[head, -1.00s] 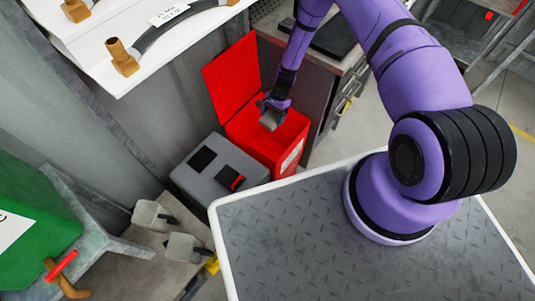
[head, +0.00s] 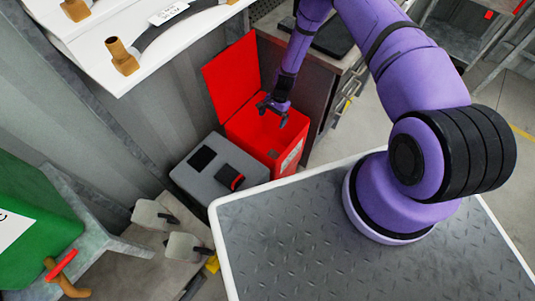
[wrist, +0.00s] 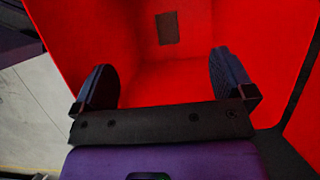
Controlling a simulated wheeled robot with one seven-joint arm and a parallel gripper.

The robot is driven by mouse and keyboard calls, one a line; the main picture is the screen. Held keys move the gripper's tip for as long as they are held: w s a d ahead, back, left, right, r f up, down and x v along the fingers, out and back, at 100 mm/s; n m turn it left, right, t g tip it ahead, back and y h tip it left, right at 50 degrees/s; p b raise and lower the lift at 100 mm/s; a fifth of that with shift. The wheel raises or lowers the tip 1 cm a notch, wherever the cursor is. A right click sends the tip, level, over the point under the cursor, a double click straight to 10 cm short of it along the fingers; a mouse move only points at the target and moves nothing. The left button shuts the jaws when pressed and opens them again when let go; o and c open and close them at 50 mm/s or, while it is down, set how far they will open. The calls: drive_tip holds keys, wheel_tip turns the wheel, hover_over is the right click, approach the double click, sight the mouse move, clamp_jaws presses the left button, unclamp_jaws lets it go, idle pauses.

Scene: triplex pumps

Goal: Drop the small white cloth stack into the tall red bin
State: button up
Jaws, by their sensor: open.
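The tall red bin (head: 262,147) stands with its lid raised at the back, and its red inside fills much of the wrist view (wrist: 60,30). My gripper (head: 273,114) is over the bin's opening. In the wrist view its two fingers (wrist: 160,62) are spread apart with nothing between them. A small dark rectangular patch (wrist: 167,28) shows inside the bin; it may be the small white cloth stack in shadow, but I cannot tell for sure. No cloth stack shows in my gripper.
A green container (head: 35,215) is at the far left.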

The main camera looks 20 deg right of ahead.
drive_tip(key=v, duration=1)
drive_tip(key=shift+r, duration=0.2)
drive_tip(key=shift+d, duration=0.1)
